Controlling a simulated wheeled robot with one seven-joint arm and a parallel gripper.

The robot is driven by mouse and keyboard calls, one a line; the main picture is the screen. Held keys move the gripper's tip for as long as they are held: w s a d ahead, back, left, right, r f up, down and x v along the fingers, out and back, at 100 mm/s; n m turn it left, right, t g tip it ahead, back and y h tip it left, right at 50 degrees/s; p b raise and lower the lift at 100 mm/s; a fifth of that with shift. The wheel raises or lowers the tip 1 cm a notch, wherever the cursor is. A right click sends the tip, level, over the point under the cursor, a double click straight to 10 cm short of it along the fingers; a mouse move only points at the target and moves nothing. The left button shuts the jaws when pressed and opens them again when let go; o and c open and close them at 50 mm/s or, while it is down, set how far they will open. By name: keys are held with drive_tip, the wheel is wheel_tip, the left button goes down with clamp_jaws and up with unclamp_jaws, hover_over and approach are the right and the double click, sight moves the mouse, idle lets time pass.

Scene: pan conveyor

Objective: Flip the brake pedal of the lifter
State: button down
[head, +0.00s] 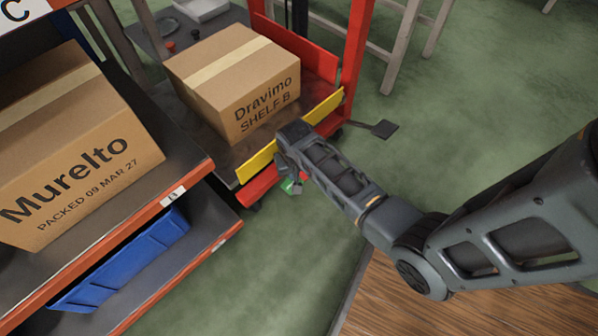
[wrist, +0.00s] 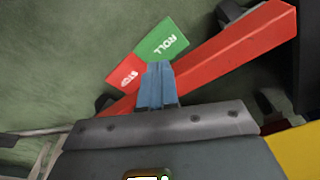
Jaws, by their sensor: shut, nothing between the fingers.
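The lifter (head: 330,60) has a red frame, a yellow front edge and a cardboard box on its platform. Its brake pedal is a two-part plate with a green half marked ROLL (wrist: 162,42) and a red half marked STOP (wrist: 126,75). In the head view the green part (head: 287,186) shows low by the lifter's front, partly covered by my arm. My gripper (wrist: 158,66) is shut and empty. Its blue fingertips overlap the near edge of the pedal where the two halves meet. I cannot tell whether they touch it.
A red lifter bar (wrist: 215,60) runs right beside my fingers. A black pedal (head: 384,129) sticks out on the lifter's right. A shelf rack (head: 190,185) with a Murelto box (head: 70,150) and a blue bin (head: 125,260) stands left. Green floor in front is clear.

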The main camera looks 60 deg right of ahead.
wheel_tip(320, 180, up, 4)
drive_tip(key=p, duration=0.4)
drive_tip(key=shift+r, duration=0.15)
idle(0.5)
drive_tip(key=s+a+r+n+t+h, duration=0.1)
drive_tip(key=s+a+r+n+t, duration=0.15)
drive_tip(key=s, duration=0.35)
drive_tip(key=s+a+r+n+t+h, duration=0.1)
drive_tip(key=s+a+r+n+t, duration=0.15)
drive_tip(key=s, duration=0.35)
drive_tip(key=s+a+r+n+t+y, duration=0.15)
drive_tip(key=s+a+r+t, duration=0.4)
drive_tip(key=r, duration=0.65)
drive_tip(key=s+a+r+n+t+y, duration=0.1)
drive_tip(key=s+a+r+t, duration=0.2)
drive_tip(key=r, duration=0.7)
drive_tip(key=s+a+r+n+y, duration=0.1)
drive_tip(key=s+a+r+n, duration=0.3)
drive_tip(key=r, duration=0.6)
wheel_tip(320, 180, up, 26)
drive_tip(key=w+a+m+p, duration=0.1)
drive_tip(key=m+p, duration=0.1)
drive_tip(key=p, duration=2.5)
drive_tip(key=shift+a+r, duration=0.15)
drive_tip(key=shift+r, duration=0.05)
